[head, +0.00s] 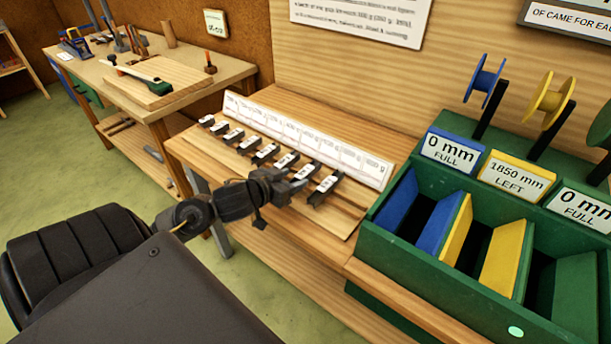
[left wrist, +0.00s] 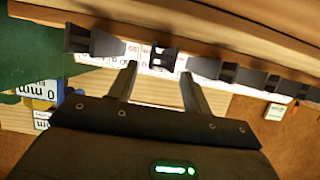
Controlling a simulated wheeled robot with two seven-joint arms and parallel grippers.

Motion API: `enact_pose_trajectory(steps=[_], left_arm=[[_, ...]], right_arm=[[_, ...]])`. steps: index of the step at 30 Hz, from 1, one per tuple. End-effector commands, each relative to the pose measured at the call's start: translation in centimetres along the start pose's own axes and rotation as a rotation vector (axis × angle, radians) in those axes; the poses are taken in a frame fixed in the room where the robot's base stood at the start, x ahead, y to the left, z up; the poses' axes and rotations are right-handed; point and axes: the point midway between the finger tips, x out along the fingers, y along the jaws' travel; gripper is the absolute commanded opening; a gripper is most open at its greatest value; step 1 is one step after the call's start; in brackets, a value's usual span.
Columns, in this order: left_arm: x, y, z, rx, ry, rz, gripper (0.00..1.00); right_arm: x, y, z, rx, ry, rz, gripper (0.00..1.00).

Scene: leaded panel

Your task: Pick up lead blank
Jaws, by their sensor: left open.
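The lead blanks appear to be the row of several small dark pieces with white labels (head: 264,153) on the wooden bench, in front of a long white label strip (head: 310,140). The rightmost piece (head: 325,188) lies just right of my left gripper (head: 287,183). My left gripper is open and holds nothing. In the left wrist view, one dark piece with a white label (left wrist: 163,60) shows ahead, between and beyond the two fingertips (left wrist: 158,78). I cannot tell whether a finger touches it. My right gripper is not in view.
A green box (head: 390,236) with blue, yellow and green compartments stands at the right, under coloured spools (head: 550,97) and signs such as "1850 mm LEFT". A second workbench (head: 185,100) with tools stands at the back left. Green floor (head: 95,170) is clear between.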

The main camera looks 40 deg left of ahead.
Motion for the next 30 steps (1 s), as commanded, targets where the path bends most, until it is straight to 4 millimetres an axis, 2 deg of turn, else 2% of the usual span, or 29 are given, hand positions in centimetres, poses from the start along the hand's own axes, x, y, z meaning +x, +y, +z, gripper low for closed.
enact_pose_trajectory(steps=[10, 20, 30], left_arm=[[4.5, 0.3, -0.2, -0.002, 0.002, 0.000, 0.49], [5.1, 0.3, -0.2, 0.001, 0.000, 0.001, 0.48], [5.1, 0.3, -0.2, 0.001, 0.000, 0.001, 0.03]], right_arm=[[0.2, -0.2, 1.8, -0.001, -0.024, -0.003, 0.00], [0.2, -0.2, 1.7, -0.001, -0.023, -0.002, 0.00], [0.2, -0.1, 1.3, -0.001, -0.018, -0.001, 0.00]])
